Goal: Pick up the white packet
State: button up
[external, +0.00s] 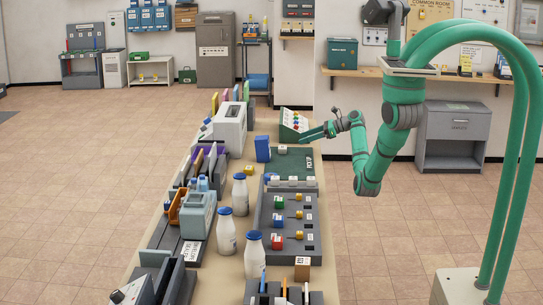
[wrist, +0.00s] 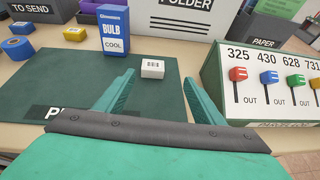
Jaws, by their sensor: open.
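The white packet (wrist: 152,68) is a small box with a dark printed mark on top. It lies on the dark green mat (wrist: 60,88) in the wrist view. In the external view it shows as a small white item (external: 282,149) on the far part of the mat (external: 300,165). My gripper (wrist: 165,88) is open and empty, its two green fingers spread on either side of the packet's line, with the packet beyond the fingertips and apart from them. In the external view my gripper (external: 318,131) reaches in from the right above the table.
A blue bulb box (wrist: 114,28) stands left of the packet at the mat's back edge. A panel of coloured levers (wrist: 268,80) stands close on the right. A folder box (wrist: 172,22) is behind. Blue tape (wrist: 18,47) and a yellow block (wrist: 75,33) lie left.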

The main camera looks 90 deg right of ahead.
aim_at(283, 147)
jog(key=shift+n+y, duration=0.4)
jog(key=x, duration=0.4)
jog(key=a+x, duration=0.1)
jog(key=x, duration=0.1)
jog(key=shift+w, duration=0.1)
jog(key=shift+x, duration=3.05)
jog(key=shift+f, duration=0.2)
jog(key=c, duration=1.2)
